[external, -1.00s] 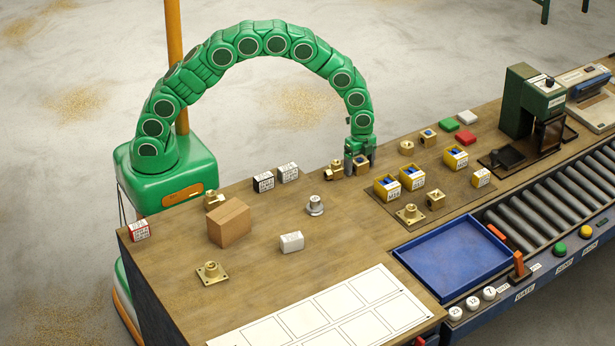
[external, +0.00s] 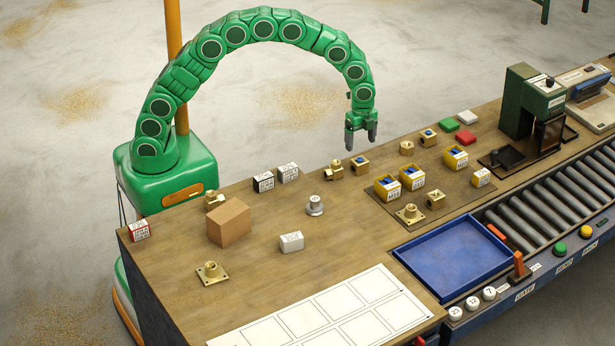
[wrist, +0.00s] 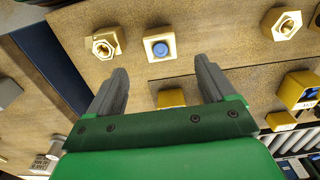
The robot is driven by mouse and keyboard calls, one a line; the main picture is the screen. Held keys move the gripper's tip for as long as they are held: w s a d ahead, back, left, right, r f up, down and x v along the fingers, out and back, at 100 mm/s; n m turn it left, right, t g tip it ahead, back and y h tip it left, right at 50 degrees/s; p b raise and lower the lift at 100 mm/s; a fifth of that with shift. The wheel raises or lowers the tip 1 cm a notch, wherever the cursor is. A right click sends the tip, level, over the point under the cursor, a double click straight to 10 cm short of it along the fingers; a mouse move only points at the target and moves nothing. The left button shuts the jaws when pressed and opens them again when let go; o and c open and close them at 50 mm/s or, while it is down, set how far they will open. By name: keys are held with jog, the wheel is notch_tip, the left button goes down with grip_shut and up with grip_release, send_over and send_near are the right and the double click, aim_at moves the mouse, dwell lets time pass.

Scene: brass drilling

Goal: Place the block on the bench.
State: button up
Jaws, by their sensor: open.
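A small brass block with a blue top (external: 360,167) stands on the wooden bench (external: 170,270), toward its far edge and just right of a brass fitting (external: 335,170). My gripper (external: 361,142) is open and empty above and behind the block, clear of it. In the wrist view the block (wrist: 160,47) lies beyond my spread fingers (wrist: 161,68), with nothing held between them.
Yellow boxes with blue contents (external: 387,187) and brass parts stand to the right. A cardboard box (external: 229,222), a white block (external: 291,242) and a metal part (external: 315,205) stand to the left. A blue tray (external: 455,262) and rollers line the front right.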

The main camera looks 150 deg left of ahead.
jog(key=w+d+r, duration=0.3)
jog(key=d+r, duration=0.2)
jog(key=d, duration=0.3)
jog(key=w+d+r, duration=0.3)
jog(key=d+r, duration=0.1)
jog(key=d, duration=0.4)
jog(key=d+r, duration=0.3)
jog(key=d, duration=0.6)
jog(key=d+r, duration=0.3)
jog(key=d, duration=0.6)
jog(key=s+d+r+g, duration=0.1)
jog(key=s+d, duration=0.3)
jog(key=d, duration=0.3)
jog(key=s+d+r, duration=0.1)
jog(key=s+d, duration=0.3)
jog(key=d, duration=0.4)
jog(key=s+d, duration=0.9)
jog(key=s, duration=0.5)
jog(key=shift+s+f+g, duration=0.25)
jog(key=shift+f+g, duration=0.05)
jog(key=shift+g, duration=0.1)
